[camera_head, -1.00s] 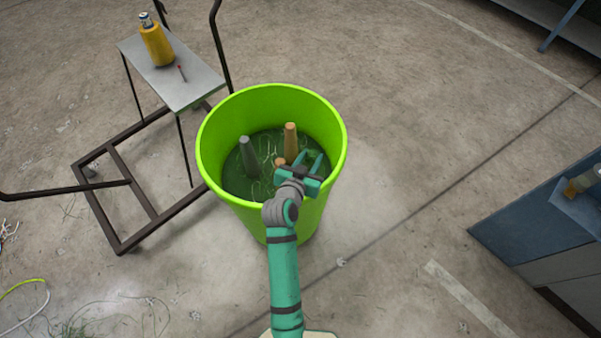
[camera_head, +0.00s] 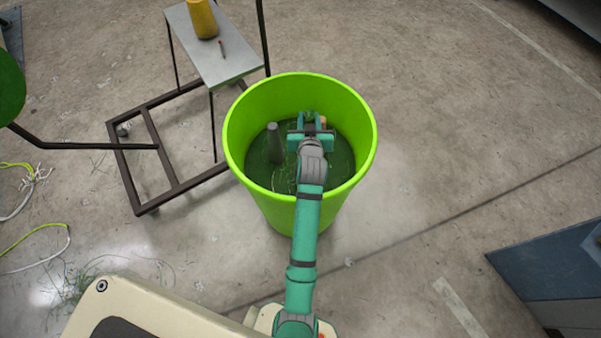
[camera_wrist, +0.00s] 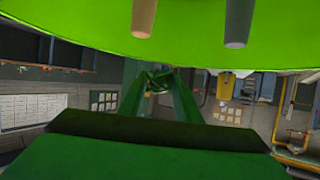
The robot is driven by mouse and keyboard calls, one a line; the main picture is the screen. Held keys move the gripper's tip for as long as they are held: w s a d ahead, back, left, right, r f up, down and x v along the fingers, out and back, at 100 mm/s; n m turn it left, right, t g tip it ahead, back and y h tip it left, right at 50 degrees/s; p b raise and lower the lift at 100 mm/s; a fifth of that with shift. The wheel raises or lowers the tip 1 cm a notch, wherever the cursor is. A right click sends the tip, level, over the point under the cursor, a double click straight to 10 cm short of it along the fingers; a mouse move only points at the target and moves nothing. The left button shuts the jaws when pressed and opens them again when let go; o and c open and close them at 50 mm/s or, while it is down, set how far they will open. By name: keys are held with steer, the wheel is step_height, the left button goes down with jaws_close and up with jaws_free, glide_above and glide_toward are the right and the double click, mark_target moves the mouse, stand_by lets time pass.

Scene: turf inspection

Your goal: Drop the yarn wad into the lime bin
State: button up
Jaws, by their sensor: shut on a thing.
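The lime bin (camera_head: 243,155) is a round, open, bright green tub standing on the floor. Its rim and inner wall fill the top of the wrist view (camera_wrist: 80,30). My gripper (camera_head: 309,124) is over the bin's opening, right of its middle. In the wrist view its green fingers (camera_wrist: 158,88) are closed on a small dark green tangle, the yarn wad (camera_wrist: 159,77). The wad is mostly hidden by the gripper in the head view. I cannot tell its exact height above the bin floor.
A small grey table (camera_head: 215,60) holds a yellow container (camera_head: 202,18). Loose cables (camera_head: 40,240) lie on the left floor. A blue-grey cabinet (camera_head: 545,260) stands right.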

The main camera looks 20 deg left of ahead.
steer(key=shift+a, duration=0.4)
steer(key=shift+a+f, duration=0.15)
steer(key=shift+f, duration=2.7)
steer(key=o, duration=1.1)
steer(key=shift+a, duration=0.1)
steer(key=v, duration=1)
steer(key=shift+s+d+r, duration=0.2)
steer(key=shift+s+d, duration=0.05)
